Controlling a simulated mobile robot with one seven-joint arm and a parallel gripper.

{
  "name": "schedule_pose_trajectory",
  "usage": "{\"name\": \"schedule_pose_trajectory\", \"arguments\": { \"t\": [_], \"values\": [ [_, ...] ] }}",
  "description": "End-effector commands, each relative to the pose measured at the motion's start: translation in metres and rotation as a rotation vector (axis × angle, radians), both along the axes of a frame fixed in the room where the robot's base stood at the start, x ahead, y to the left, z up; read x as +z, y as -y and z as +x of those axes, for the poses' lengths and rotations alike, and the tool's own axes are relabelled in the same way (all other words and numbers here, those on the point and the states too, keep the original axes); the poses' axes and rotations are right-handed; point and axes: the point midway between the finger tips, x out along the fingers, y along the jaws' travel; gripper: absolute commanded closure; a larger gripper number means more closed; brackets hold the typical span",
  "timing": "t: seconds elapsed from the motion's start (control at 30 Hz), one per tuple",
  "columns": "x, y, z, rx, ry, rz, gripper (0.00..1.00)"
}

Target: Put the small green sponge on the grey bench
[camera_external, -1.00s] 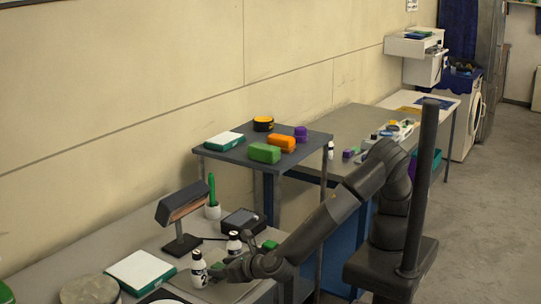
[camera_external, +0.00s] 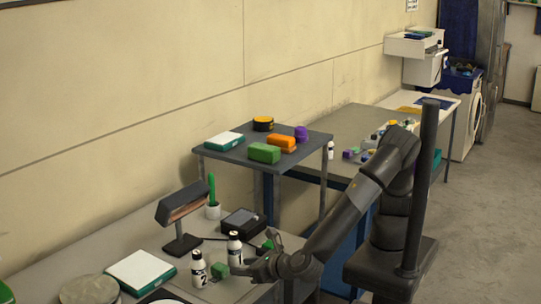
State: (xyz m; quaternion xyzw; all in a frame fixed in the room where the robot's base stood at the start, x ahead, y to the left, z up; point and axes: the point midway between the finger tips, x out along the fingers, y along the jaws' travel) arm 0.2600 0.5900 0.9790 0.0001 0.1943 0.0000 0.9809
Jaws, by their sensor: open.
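A small green block (camera_external: 220,271), which looks like the small green sponge, lies on the near grey worktop beside a white bottle marked 2 (camera_external: 198,270). My gripper (camera_external: 238,268) is open and empty, low over the worktop, just right of the block. I cannot tell whether a fingertip touches it. Another small green item (camera_external: 268,245) lies farther back, partly hidden by my gripper. A larger green block (camera_external: 264,153) sits on the raised dark grey shelf (camera_external: 225,153). A long grey bench (camera_external: 355,120) stands beyond the shelf; I cannot tell which grey surface is the task's bench.
A second white bottle (camera_external: 234,248) stands close behind the small block. A dark boxy device (camera_external: 241,221), a lamp-like stand (camera_external: 182,218) and a white-and-green box (camera_external: 140,271) also crowd the near worktop. Several small items and bottles sit on the far bench.

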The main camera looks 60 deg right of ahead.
Motion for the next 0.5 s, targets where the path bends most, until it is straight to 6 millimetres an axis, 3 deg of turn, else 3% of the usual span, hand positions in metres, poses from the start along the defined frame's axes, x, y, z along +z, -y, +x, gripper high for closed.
{"name": "schedule_pose_trajectory", "arguments": {
  "t": [0.13,0.27,0.3,0.5],
  "values": [
    [0.018,0.0,0.001,-0.001,-0.001,0.004,0.55],
    [0.058,0.0,0.001,-0.002,-0.003,0.009,0.55],
    [0.05,0.002,0.005,-0.006,-0.003,-0.002,0.55],
    [0.05,0.004,0.011,-0.003,-0.004,0.0,0.55]
  ]
}}
